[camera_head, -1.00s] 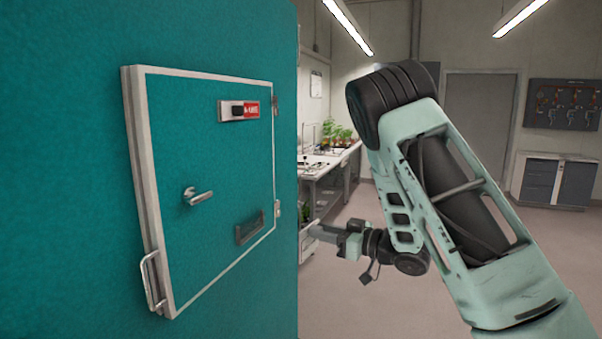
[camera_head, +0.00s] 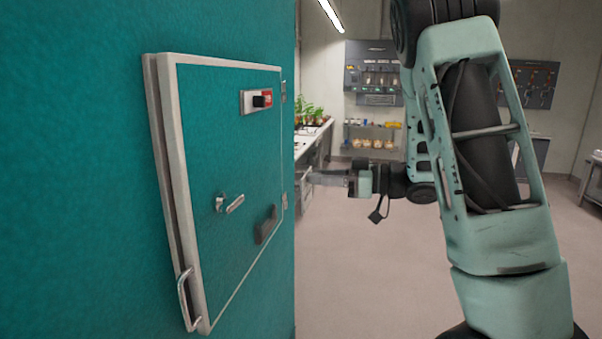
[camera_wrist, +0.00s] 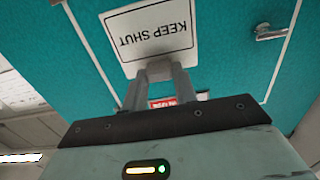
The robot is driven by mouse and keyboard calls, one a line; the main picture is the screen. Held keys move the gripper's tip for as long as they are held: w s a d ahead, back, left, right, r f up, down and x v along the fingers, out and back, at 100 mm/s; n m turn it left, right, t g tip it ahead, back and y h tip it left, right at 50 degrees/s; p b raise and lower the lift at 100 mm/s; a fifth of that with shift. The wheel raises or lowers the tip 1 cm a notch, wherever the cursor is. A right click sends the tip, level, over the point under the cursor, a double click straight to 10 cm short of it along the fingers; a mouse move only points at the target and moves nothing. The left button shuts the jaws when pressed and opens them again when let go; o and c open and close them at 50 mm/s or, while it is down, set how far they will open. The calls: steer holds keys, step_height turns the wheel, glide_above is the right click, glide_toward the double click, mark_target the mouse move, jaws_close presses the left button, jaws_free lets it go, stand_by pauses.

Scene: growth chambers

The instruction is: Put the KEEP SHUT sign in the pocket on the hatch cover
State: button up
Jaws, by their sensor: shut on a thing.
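The KEEP SHUT sign (camera_wrist: 150,35) is a white plate with black letters, upside down in the wrist view. My gripper (camera_wrist: 163,72) is shut on its edge. In the head view my gripper (camera_head: 318,178) is beyond the right edge of the teal wall, and the sign is not visible there. The hatch cover (camera_head: 200,150) is a teal panel with a pale frame, closed on the wall. The pocket (camera_head: 266,225) is a small dark holder low on its right side. The pocket cannot be made out in the wrist view; the sign appears in front of the cover.
A latch handle (camera_head: 230,203) sticks out mid-cover. A red and white slider plate (camera_head: 257,101) is above it, and a metal pull handle (camera_head: 186,298) is at the lower left. A bench with plants (camera_head: 312,130) stands behind.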

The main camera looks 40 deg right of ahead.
steer(key=shift+f+b+x, duration=0.15)
steer(key=shift+f+x, duration=0.2)
steer(key=shift+x, duration=1.4)
steer(key=shift+f+b+x, duration=0.15)
steer(key=shift+f+x, duration=0.2)
steer(key=shift+x, duration=1.45)
steer(key=shift+f+b+x, duration=0.15)
steer(key=shift+f+x, duration=0.2)
steer(key=shift+x, duration=1.4)
steer(key=shift+f+b, duration=0.1)
steer(key=shift+b, duration=0.4)
steer(key=shift+s+d+b, duration=0.15)
steer(key=shift+d+b, duration=0.05)
steer(key=shift+b, duration=0.2)
steer(key=shift+f+b, duration=0.25)
steer(key=shift+b, duration=0.05)
steer(key=shift+f+b, duration=0.35)
